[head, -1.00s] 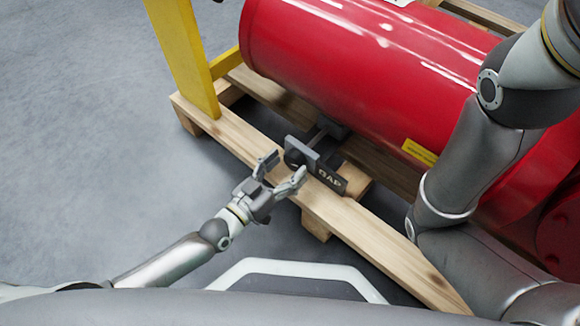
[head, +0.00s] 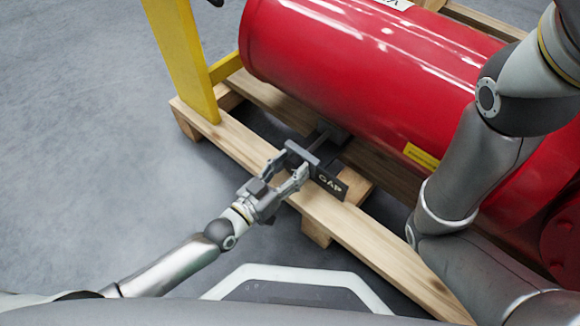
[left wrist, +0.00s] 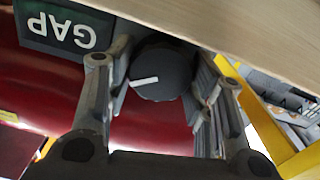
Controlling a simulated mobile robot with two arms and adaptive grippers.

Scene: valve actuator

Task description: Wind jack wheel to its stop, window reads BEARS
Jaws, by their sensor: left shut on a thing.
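The jack wheel (left wrist: 161,70) is a dark round knob with a white mark, seen between my left gripper's fingers in the left wrist view. My left gripper (head: 285,166) is shut on it, with a finger on either side. In the head view the gripper and the grey bracket (head: 303,153) mostly hide the wheel. The window (head: 330,183) is a dark plate beside the wheel and reads GAP; it also shows upside down in the left wrist view (left wrist: 62,28). My right arm is at the right, but its gripper is out of view.
A big red cylinder (head: 350,70) lies over a wooden pallet (head: 370,240), whose front beam runs close below the wheel. A yellow post (head: 182,55) stands at the pallet's left end. Open grey floor (head: 80,130) lies to the left.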

